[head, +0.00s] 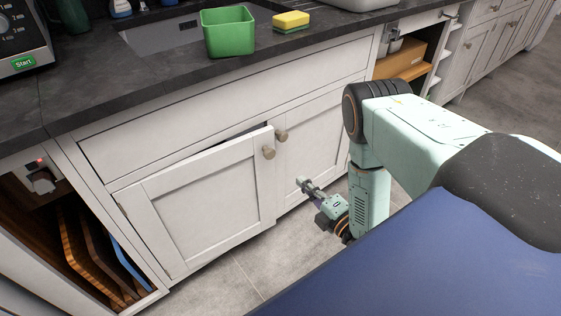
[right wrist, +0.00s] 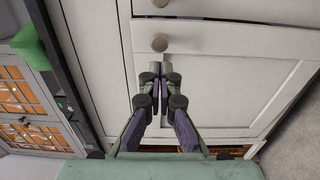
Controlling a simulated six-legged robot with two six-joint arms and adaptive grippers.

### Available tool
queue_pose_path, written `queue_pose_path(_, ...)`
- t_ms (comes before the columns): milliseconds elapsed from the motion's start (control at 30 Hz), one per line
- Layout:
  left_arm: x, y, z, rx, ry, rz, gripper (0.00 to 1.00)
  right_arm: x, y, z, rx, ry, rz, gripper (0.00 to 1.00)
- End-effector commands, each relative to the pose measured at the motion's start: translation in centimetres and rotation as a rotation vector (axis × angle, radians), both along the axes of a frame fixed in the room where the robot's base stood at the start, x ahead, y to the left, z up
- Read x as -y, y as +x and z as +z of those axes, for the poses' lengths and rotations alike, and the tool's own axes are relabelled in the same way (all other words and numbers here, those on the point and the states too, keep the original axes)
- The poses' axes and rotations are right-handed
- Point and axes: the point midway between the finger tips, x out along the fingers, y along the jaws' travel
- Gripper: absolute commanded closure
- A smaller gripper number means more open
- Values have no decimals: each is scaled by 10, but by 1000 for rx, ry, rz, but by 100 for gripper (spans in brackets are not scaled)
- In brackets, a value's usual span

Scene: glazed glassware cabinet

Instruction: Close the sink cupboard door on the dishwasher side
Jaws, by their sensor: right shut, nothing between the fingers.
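The sink cupboard has two white panelled doors under the counter. The left door (head: 205,205) stands ajar, with a dark gap along its top edge and its round knob (head: 268,152) forward of the frame. The right door (head: 318,135) looks flush, with its own knob (head: 281,135). I cannot tell a dishwasher in view. My right gripper (head: 303,183) is low in front of the doors, shut and empty. In the right wrist view its fingertips (right wrist: 161,76) lie over the ajar door (right wrist: 235,85), close to its knob (right wrist: 160,42); contact cannot be told. My left gripper is not in view.
A green tub (head: 228,35) and a yellow sponge (head: 291,21) stand on the dark counter by the sink (head: 165,35). An open bay with boards (head: 90,255) is at lower left. An open compartment with a wooden box (head: 400,60) is at right. Floor before the doors is clear.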

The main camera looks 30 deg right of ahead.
Motion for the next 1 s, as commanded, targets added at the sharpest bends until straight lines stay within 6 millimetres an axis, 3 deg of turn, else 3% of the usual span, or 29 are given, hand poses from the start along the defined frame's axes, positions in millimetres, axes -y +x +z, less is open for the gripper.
queue_pose_path(500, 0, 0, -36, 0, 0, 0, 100, -4, 95, -1, 3, 1, -2, 100)
queue_pose_path(700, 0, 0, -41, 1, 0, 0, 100, -4, 111, 0, 1, 1, -2, 100)
queue_pose_path(1000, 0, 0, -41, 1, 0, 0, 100, -4, 113, 1, 0, 2, -2, 100)
